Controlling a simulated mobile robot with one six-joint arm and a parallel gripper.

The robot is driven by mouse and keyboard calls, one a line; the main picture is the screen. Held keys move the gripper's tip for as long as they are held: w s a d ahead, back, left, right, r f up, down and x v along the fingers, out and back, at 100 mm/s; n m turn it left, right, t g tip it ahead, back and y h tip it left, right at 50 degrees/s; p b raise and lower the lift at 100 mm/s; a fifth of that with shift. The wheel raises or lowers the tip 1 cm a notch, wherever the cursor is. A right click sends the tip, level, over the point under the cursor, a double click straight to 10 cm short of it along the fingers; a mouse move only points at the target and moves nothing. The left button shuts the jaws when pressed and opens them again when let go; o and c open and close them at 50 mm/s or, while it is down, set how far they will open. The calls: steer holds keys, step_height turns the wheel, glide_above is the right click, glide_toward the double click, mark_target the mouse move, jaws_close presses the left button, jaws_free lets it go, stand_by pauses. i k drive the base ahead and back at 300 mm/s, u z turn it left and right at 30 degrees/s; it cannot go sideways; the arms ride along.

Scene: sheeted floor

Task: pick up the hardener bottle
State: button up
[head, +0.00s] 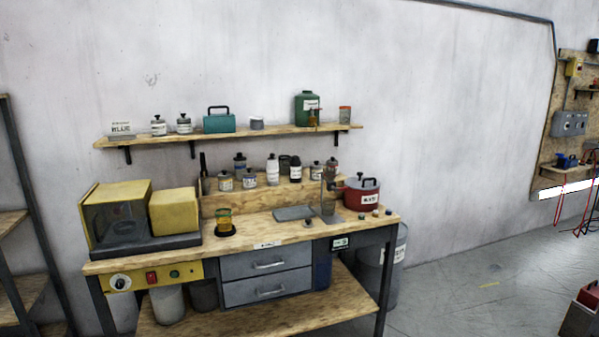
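Several small labelled bottles and jars stand on the raised back ledge of the workbench (370,222). Among them are a white bottle with a dark top (273,170), a black-and-white bottle (295,170) and a dark jar (240,163). Two white jars with black lids, a left one (158,126) and a right one (184,125), stand on the wall shelf above. The labels are too small to read, so I cannot tell which one is the hardener bottle. My gripper is not in view.
A yellow machine (118,215) fills the bench's left end. A red pot (361,193) stands at the right. A grey tray (293,213) and an amber jar (224,220) lie between. A green canister (307,108) is on the wall shelf (280,130). Floor at right is mostly clear.

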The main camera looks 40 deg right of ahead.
mark_target(295, 166)
steer(key=i, duration=0.85)
steer(key=u, duration=0.05)
